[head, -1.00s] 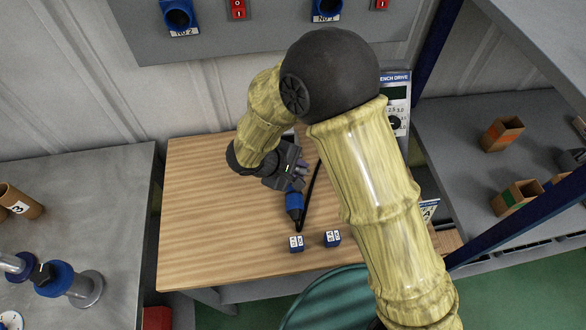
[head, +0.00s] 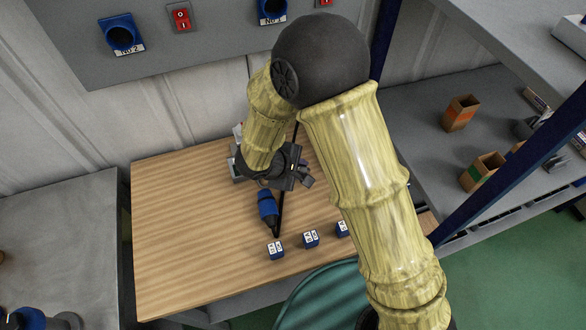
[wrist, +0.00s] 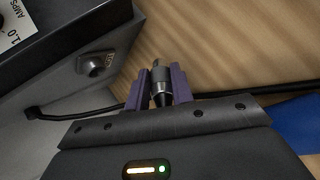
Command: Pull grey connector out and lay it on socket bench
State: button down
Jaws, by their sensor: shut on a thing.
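The grey connector (wrist: 158,85), a small grey and dark cylinder, is between the purple fingers of my gripper (wrist: 157,88) in the wrist view. My gripper is shut on it. In the wrist view the connector shows against the wood, apart from a round metal socket (wrist: 95,64) on a grey box (wrist: 75,85). In the head view my gripper (head: 303,178) is over the wooden bench (head: 180,230), and the connector is too small to make out. The grey box is mostly hidden behind my arm there.
A blue plug (head: 267,204) lies on the bench just in front of my gripper, with a black cable beside it. Small numbered cubes (head: 311,239) sit near the front edge. The left part of the bench is clear. Shelves with boxes (head: 460,113) stand at right.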

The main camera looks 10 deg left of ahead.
jog(key=shift+a+f, duration=0.1)
jog(key=shift+f, duration=0.3)
jog(key=c, duration=1.1)
grip_release()
jog(key=shift+r, duration=0.1)
jog(key=v, duration=1.7)
jog(key=shift+s+r, duration=0.15)
jog(key=d+m+g+y+p, duration=0.1)
jog(key=d+m, duration=0.4)
jog(key=d, duration=0.5)
jog(key=w+d+r+m+g+y+p, duration=0.1)
jog(key=d+m+y, duration=0.1)
jog(key=d+m, duration=0.4)
jog(key=w+d+r+m+g+y+p, duration=0.1)
jog(key=d+m, duration=0.4)
jog(key=d, duration=0.9)
jog(key=shift+w+d+r+g+p, duration=0.1)
jog(key=shift+w+d+g+p, duration=0.1)
jog(key=shift+d+g+p, duration=0.25)
